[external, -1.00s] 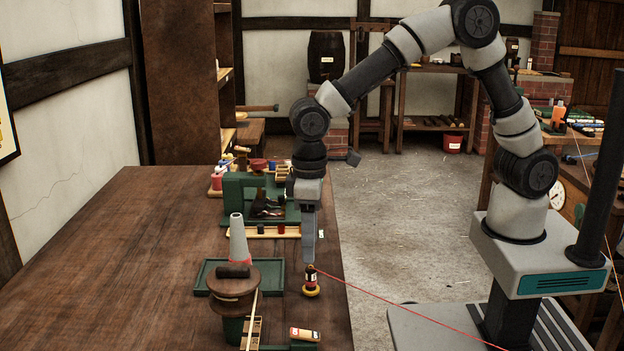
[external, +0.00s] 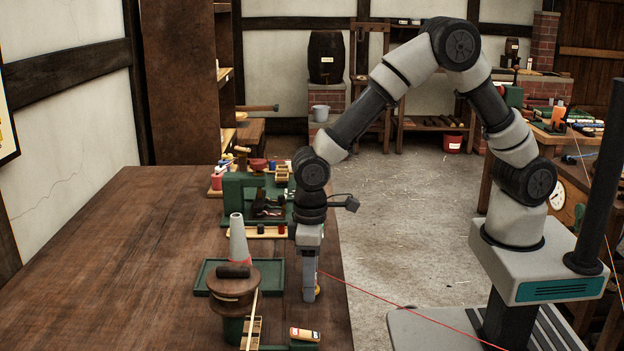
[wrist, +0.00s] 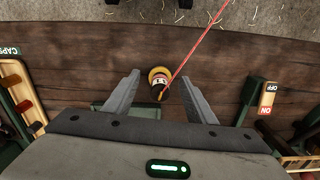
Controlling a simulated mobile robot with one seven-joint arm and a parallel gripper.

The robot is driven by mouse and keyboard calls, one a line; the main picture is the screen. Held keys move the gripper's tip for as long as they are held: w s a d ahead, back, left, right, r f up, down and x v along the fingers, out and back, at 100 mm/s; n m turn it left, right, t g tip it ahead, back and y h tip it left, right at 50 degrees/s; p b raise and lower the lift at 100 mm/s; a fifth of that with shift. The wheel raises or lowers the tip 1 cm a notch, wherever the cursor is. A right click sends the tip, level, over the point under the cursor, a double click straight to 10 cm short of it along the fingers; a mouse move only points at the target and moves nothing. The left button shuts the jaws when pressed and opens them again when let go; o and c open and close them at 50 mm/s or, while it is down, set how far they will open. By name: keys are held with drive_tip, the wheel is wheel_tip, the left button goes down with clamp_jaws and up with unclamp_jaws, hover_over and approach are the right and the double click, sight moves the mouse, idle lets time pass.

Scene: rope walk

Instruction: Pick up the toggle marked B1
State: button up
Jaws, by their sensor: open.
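No B1 marking can be read in either view, so I cannot tell which thing is the toggle. My gripper (wrist: 162,92) points down at the right edge of the table, fingers apart and empty. A switch block marked ON and OFF (wrist: 267,100) is to the right in the wrist view.
A thin red line crosses the table edge beside my gripper. A green tray (external: 207,281) with a grey cone (external: 238,240) and a round brown stand (external: 234,290) are left of my gripper. A wooden rack (wrist: 22,85) is at left in the wrist view. The table's left side is clear.

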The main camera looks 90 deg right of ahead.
drive_tip(key=c, duration=1.1)
drive_tip(key=shift+c, duration=0.2)
drive_tip(key=shift+r, duration=0.1)
